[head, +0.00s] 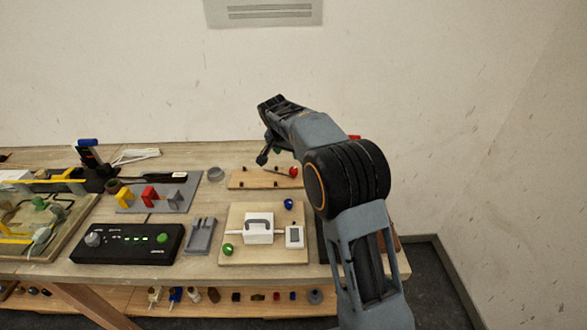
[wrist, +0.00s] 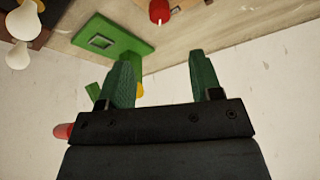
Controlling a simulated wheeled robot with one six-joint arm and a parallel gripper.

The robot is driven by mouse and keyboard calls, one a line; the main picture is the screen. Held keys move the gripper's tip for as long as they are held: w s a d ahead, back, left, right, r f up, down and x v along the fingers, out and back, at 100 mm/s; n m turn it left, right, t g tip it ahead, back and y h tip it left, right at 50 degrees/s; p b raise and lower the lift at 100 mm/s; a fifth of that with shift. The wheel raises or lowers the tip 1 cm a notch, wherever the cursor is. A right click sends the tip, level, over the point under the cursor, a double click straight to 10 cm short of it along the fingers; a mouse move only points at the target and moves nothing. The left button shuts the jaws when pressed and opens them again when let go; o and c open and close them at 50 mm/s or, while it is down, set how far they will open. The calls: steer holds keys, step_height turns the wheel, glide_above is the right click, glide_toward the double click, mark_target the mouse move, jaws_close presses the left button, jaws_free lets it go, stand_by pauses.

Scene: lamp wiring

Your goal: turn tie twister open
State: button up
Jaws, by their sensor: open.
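My gripper (head: 268,152) hangs above the back part of the bench. In the wrist view its two green fingers (wrist: 158,62) are spread wide, with nothing held between them. I cannot tell for certain which part is the tie twister.
A green slotted piece (wrist: 110,40) lies beyond the left finger, near white bulbs (wrist: 20,53). On the bench are a black control box (head: 126,244), a grey stand (head: 200,236), a board with a white box (head: 258,229) and a grey rack (head: 160,197). A wall stands behind.

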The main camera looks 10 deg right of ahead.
mark_target(294, 169)
steer(key=p+x, duration=0.1)
steer(key=x, duration=1)
steer(key=shift+w+f, duration=0.1)
steer(key=shift+f, duration=0.2)
steer(key=shift+c, duration=0.2)
steer(key=c, duration=0.9)
steer(key=shift+f+n, duration=0.1)
steer(key=shift+n, duration=0.2)
steer(key=n+y, duration=0.1)
steer(key=n, duration=0.1)
steer(key=shift+d+n+b, duration=0.1)
steer(key=shift+n+b, duration=0.2)
steer(key=shift+b, duration=0.05)
steer(key=shift+n+t+y, duration=0.4)
steer(key=shift+n+y, duration=0.5)
steer(key=shift+n, duration=1.2)
